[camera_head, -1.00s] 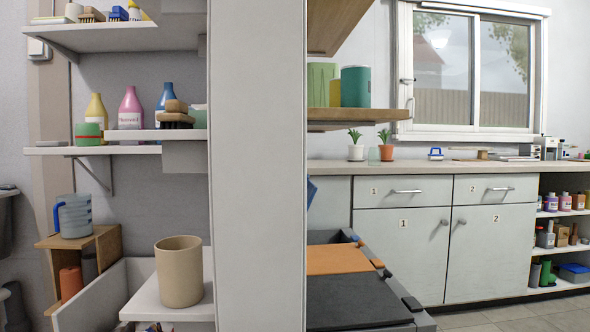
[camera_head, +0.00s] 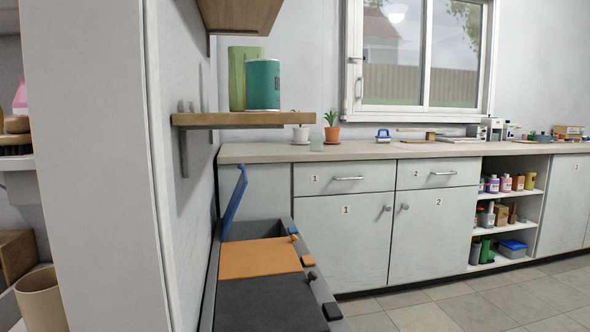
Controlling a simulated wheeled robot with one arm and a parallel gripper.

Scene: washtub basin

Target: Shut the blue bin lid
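The blue bin lid (camera_head: 234,201) stands raised and nearly upright at the far end of a grey bin unit (camera_head: 317,286), close to the wall. The compartment under it is open, and its inside looks dark. In the same unit, an orange lid (camera_head: 259,257) and a dark grey lid (camera_head: 268,302) lie flat and shut, nearer to me. Small tabs stick out along the unit's right edge. My gripper is not in view.
A wall panel (camera_head: 105,170) stands close on the left. A wooden shelf (camera_head: 243,119) with green and teal containers juts out above the bins. Cabinets (camera_head: 345,235) and a counter run behind. The tiled floor (camera_head: 480,300) at the right is clear.

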